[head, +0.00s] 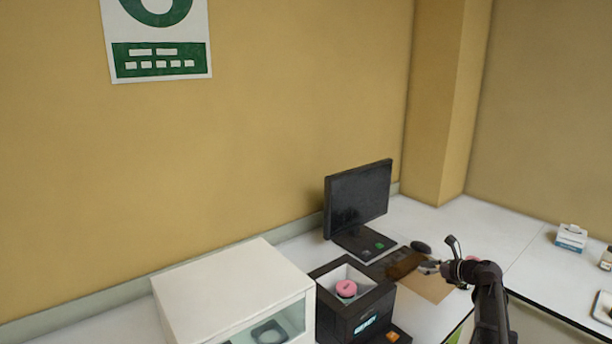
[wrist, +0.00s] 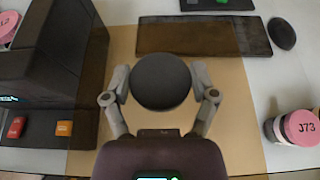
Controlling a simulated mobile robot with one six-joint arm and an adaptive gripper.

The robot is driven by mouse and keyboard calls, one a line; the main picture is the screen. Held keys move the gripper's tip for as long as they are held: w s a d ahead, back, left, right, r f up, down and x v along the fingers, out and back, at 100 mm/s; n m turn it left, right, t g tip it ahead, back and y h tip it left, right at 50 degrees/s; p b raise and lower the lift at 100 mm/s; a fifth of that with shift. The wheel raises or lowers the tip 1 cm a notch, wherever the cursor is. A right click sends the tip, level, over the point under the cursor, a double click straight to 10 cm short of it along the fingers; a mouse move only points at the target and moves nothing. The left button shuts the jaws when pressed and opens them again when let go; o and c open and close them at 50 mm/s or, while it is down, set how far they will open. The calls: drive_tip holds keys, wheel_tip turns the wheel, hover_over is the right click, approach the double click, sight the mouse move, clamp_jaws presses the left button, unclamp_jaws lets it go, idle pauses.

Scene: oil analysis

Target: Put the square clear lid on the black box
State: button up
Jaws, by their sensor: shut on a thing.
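The black box (head: 362,317) stands open-topped on the white bench in the head view, with a pink-capped jar (head: 346,288) inside. Part of the black box (wrist: 45,55) shows at the left of the wrist view. My gripper (wrist: 162,95) is shut on a dark round thing (wrist: 160,80), its fingers on either side of it.
A white cabinet with a glass front (head: 225,285) stands left of the black box. A monitor (head: 357,198), keyboard (wrist: 205,38) and mouse (wrist: 282,33) are behind.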

sight(428, 266)
drive_tip(key=shift+f+b, duration=0.9)
drive_tip(key=shift+f, duration=0.5)
drive_tip(key=shift+r, duration=0.2)
wheel_tip(428, 266, up, 7)
drive_tip(key=p, duration=0.7)
wheel_tip(428, 266, down, 7)
drive_tip(key=b, duration=0.7)
drive_tip(key=shift+f, duration=0.2)
drive_tip(key=shift+d, duration=0.15)
